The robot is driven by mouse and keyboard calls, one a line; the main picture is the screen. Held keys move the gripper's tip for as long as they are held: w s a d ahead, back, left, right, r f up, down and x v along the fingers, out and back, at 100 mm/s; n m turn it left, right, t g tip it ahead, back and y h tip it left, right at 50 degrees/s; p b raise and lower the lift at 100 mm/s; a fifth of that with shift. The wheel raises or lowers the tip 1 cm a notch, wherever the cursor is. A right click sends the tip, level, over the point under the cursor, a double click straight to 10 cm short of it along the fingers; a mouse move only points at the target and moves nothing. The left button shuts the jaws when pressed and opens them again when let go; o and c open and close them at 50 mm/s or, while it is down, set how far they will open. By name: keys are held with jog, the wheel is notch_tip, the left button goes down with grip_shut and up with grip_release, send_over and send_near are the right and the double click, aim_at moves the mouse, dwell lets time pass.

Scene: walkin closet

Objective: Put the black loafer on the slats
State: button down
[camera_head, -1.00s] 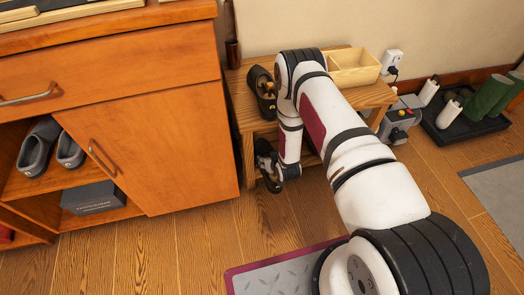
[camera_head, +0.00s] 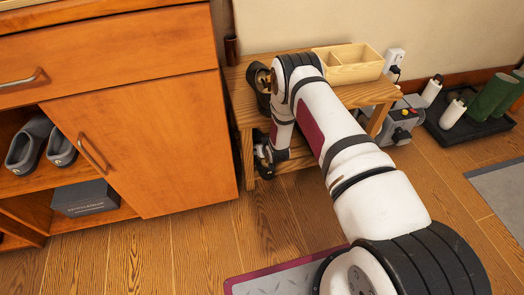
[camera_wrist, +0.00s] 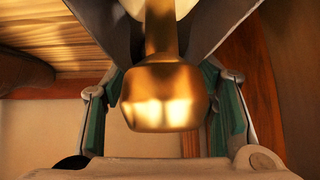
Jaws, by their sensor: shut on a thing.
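My gripper (camera_head: 264,158) is low at the left front of the wooden bench, beside its front leg and below the top; my arm hides much of it. In the wrist view its fingers (camera_wrist: 165,112) flank a dark thing, which I take to be the black loafer (camera_wrist: 225,22), with a brass knob (camera_wrist: 165,95) in its middle. My gripper is shut on the loafer. The bench's lower slats (camera_head: 300,162) show partly behind my arm. I cannot tell whether the loafer touches them. Another dark shoe (camera_head: 259,82) with a brass part lies on the bench top.
A divided wooden box (camera_head: 350,66) stands on the bench top (camera_head: 240,100). An orange cabinet (camera_head: 150,150) stands close on the left, with grey shoes (camera_head: 28,145) inside. A grey machine (camera_head: 402,120) and a black boot tray (camera_head: 470,127) are on the right.

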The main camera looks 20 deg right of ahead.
jog(key=shift+f, duration=0.1)
jog(key=shift+f, duration=0.15)
jog(key=c, duration=0.9)
grip_release()
jog(key=shift+c, duration=0.2)
jog(key=p+v, duration=0.5)
jog(key=v, duration=0.6)
jog(key=shift+r, duration=0.25)
jog(key=shift+s+r, duration=0.25)
jog(key=shift+s, duration=0.1)
